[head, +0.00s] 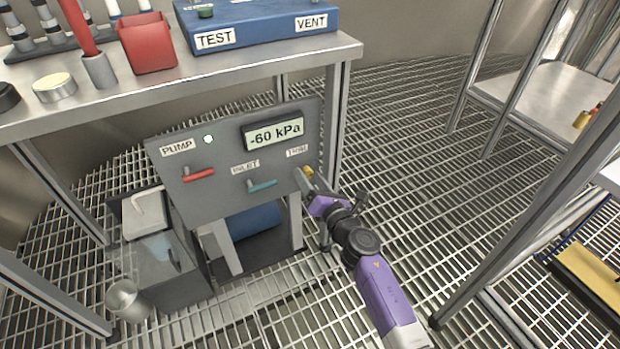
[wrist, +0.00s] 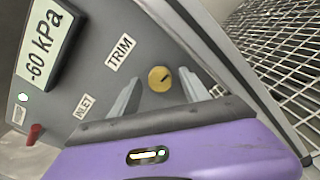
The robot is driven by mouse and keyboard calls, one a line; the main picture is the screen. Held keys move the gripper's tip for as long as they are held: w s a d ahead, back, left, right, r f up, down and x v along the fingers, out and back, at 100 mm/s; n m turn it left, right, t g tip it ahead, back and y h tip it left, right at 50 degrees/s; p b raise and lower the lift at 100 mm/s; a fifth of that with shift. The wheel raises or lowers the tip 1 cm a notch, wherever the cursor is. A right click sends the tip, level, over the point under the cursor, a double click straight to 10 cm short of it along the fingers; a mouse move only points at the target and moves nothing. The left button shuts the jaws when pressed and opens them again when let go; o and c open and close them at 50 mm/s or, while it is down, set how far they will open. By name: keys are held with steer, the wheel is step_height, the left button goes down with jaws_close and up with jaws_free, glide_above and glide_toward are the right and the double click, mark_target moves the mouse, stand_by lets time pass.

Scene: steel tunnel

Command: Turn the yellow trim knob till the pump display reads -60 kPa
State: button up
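The pump display (head: 275,131) on the grey panel reads -60 kPa. The same display (wrist: 44,42) shows tilted in the wrist view. The yellow trim knob (head: 309,172) is at the panel's right edge, under the TRIM label. In the wrist view the knob (wrist: 159,79) is round, with a dark mark on its upper right part. My gripper (head: 304,181) is at the knob and partly hides it in the head view. In the wrist view its fingers (wrist: 163,94) stand apart on either side of the knob, with gaps visible. The gripper is open and holds nothing.
The panel has a red PUMP lever (head: 199,174), a teal INLET lever (head: 262,186) and a lit lamp (head: 208,139). A steel bench (head: 200,88) stands above, its leg (head: 338,120) close behind my gripper. Open grating lies to the right.

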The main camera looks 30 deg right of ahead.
steer(key=s+p, duration=0.2)
steer(key=s, duration=0.5)
steer(key=shift+s, duration=0.4)
stand_by(0.3)
